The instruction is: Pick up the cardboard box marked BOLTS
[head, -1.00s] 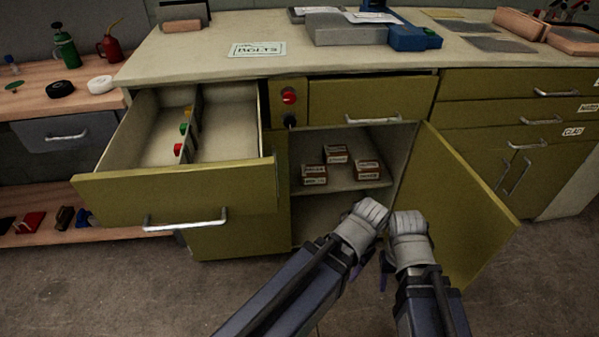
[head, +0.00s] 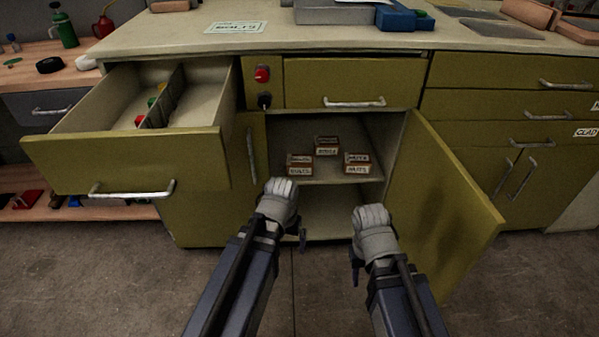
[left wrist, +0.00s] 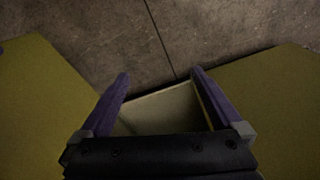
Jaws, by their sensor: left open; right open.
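Three small brown cardboard boxes with pale labels sit on the shelf (head: 330,175) inside the open cabinet: a left box (head: 299,165), a back box (head: 326,146) and a right box (head: 357,163). Their labels are too small to read surely, so I cannot tell which is marked BOLTS. My left gripper (head: 301,239) is mostly hidden by its wrist, in front of the cabinet opening and below the boxes. In the left wrist view its fingers (left wrist: 160,76) are spread and hold nothing. My right gripper (head: 354,269) is open, near the open door, and mostly hidden.
The cabinet door (head: 445,205) stands open at the right of the opening. An open drawer (head: 125,165) with small coloured items juts out at the left. A card (head: 236,28) lies on the worktop (head: 180,38). The floor (head: 300,290) in front is clear.

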